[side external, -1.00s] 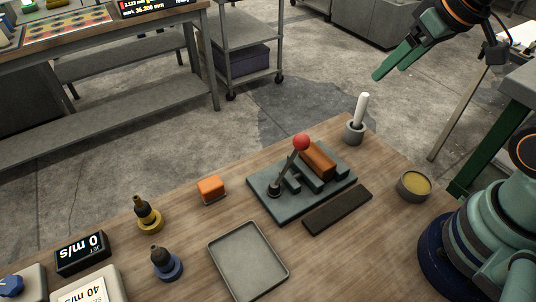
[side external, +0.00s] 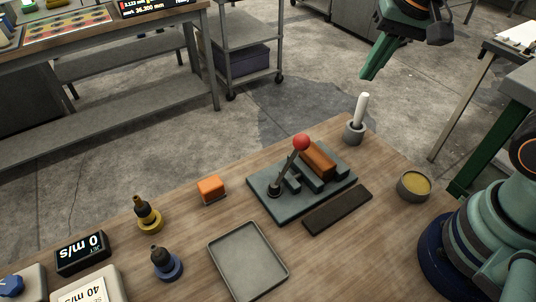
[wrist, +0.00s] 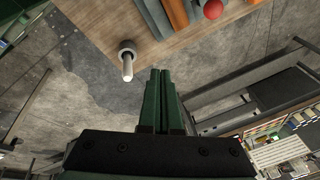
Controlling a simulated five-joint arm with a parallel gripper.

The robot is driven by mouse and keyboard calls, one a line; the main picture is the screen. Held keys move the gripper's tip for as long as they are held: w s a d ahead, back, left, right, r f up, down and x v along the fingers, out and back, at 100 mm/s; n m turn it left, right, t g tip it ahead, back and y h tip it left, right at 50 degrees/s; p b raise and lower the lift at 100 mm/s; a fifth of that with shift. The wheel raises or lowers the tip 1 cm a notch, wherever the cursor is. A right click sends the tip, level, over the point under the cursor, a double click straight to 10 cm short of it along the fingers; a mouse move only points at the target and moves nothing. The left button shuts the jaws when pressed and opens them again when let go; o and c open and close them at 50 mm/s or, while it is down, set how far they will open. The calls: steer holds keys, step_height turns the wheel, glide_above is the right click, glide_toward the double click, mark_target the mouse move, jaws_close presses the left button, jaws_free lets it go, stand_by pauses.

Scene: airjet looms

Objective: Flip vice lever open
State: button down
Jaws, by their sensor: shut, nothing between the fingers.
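The vice (side external: 266,196) is a dark grey-green plate with raised jaws on the wooden bench. An orange-brown block (side external: 318,160) lies between its jaws. Its lever (side external: 287,172) is a dark rod with a red ball knob (side external: 302,142), tilted up and to the right. In the wrist view the red knob (wrist: 213,9) shows at the top edge, with the lever rod mostly out of frame. My gripper (side external: 370,76) has green fingers, shut and empty. It hangs high above and beyond the bench's far corner, well apart from the lever; its fingers also show in the wrist view (wrist: 161,72).
A cup with a white-handled tool (side external: 354,132) stands near the far corner, beside the vice. A dark strip (side external: 338,209), a yellow-filled dish (side external: 413,186), an empty tray (side external: 248,262), an orange block (side external: 211,189) and two bottles (side external: 148,214) are around it.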

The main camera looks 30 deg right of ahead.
mark_target(291, 158)
steer(key=w+a+f+m+g, duration=0.2)
steer(key=a+m, duration=0.3)
steer(key=m, duration=0.4)
steer(key=shift+w+a+f+g, duration=0.4)
steer(key=shift+f+g, duration=0.1)
steer(key=shift+f, duration=0.05)
steer(key=f, duration=1)
steer(key=shift+w+f, duration=0.25)
steer(key=shift+s+a+r, duration=0.1)
steer(key=shift+a+r, duration=0.25)
steer(key=shift+a, duration=0.25)
steer(key=shift+s+a+r, duration=0.1)
steer(key=shift+a+r, duration=0.2)
steer(key=shift+a, duration=0.3)
steer(key=shift+s+a+r, duration=0.15)
steer(key=shift+a+r, duration=0.1)
steer(key=shift+a, duration=0.4)
steer(key=shift+a+r, duration=0.1)
steer(key=shift+a, duration=0.05)
